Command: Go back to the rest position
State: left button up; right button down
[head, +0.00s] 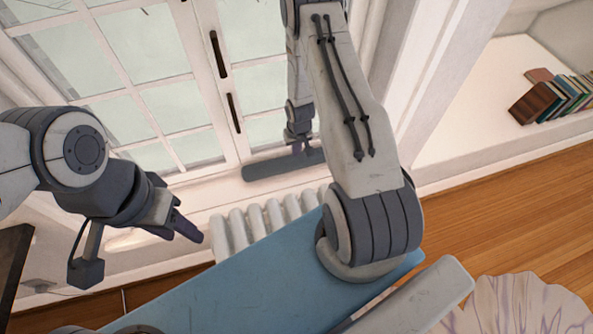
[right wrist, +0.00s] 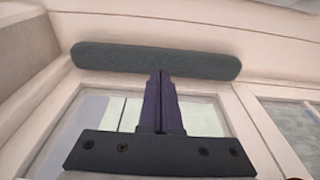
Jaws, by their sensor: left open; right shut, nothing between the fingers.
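My left gripper (head: 188,228) is at the left of the head view, with its dark fingers pointing down and right. It is open and empty, in front of the window and left of the radiator. My right arm reaches up and away through the middle of the head view. My right gripper (head: 302,146) is far off, near the window's lower edge. In the right wrist view its two dark fingers (right wrist: 160,80) are shut together with nothing between them. Their tips overlap a long dark grey bar (right wrist: 215,65) in the picture; I cannot tell whether they touch it.
The grey bar also shows in the head view (head: 265,168), along the window's base. A white radiator (head: 235,232) stands below the paned window (head: 140,62). Books (head: 545,102) lean in a white alcove at right. A pale streaked, ruffled object (head: 520,305) is at lower right.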

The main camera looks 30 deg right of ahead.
dwell(0.5)
jog(key=s+a+r+n, duration=0.2)
jog(key=a+r+n, duration=0.2)
jog(key=a+r, duration=1.45)
jog(key=s+a+r+n+g, duration=0.1)
jog(key=s+a+r+n, duration=0.2)
jog(key=s+r, duration=0.4)
jog(key=s+a+r+n+y, duration=0.1)
jog(key=s+a+r+n, duration=0.2)
jog(key=s+r, duration=0.5)
jog(key=s+a, duration=0.1)
jog(key=s, duration=0.6)
jog(key=shift+s+a+r+g, duration=0.2)
jog(key=shift+a+r+g, duration=0.1)
jog(key=shift+g, duration=0.1)
